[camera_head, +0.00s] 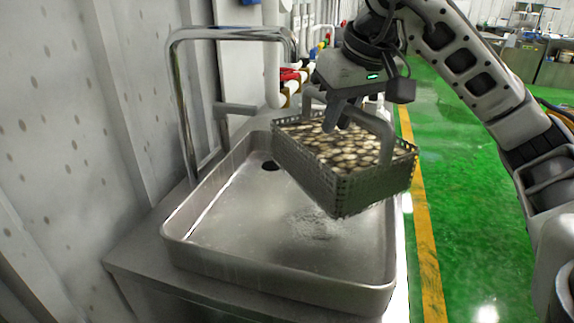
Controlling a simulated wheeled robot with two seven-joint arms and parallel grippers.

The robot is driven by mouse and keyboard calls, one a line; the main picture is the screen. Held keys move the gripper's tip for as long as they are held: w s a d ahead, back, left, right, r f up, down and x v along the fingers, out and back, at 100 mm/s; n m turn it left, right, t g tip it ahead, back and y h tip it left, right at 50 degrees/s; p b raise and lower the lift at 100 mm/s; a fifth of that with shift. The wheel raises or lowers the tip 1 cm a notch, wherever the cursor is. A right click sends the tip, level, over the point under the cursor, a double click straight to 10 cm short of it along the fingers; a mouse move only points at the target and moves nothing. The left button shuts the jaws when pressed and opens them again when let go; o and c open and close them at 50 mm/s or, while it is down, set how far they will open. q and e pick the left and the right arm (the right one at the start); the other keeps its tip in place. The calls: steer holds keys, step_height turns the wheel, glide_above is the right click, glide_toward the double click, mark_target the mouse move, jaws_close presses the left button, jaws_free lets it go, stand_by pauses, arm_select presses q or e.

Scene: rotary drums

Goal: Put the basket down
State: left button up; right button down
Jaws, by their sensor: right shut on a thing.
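The basket (345,190) is a grey perforated metal box filled with many small pale and brown pieces. A grey handle arches over it. My right gripper (335,122) comes down from above and is shut on the basket's handle. The basket hangs over the right part of a steel sink (260,255), a little tilted. Its underside is hidden, so I cannot tell how far it is above the sink floor. My left gripper is not in view.
A tall curved steel faucet (178,95) stands at the sink's left side. Pipes with red valves (290,75) are on the wall behind. A green floor (470,200) with a yellow line (425,240) lies right of the sink. The front of the sink is empty.

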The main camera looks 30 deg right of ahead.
steer(key=w, duration=0.1)
steer(key=w+a+f, duration=0.1)
steer(key=w, duration=0.2)
steer(key=shift+w+a+f+p, duration=0.1)
steer(key=shift+a+f+p, duration=0.3)
steer(key=w+f, duration=0.1)
steer(key=w+a+f, duration=0.1)
steer(key=f, duration=0.1)
steer(key=w+f, duration=0.1)
steer(key=f, duration=0.1)
steer(key=shift+w+a+f, duration=0.1)
steer(key=shift+w+a, duration=0.1)
steer(key=shift+w, duration=0.2)
steer(key=shift+w+a+f, duration=0.1)
steer(key=shift+w+f, duration=0.05)
steer(key=shift+f, duration=0.8)
steer(key=shift+w+f, duration=0.15)
steer(key=shift+f, duration=0.8)
steer(key=shift+f, duration=0.15)
steer(key=c, duration=1.4)
jaws_free()
steer(key=shift+o, duration=0.2)
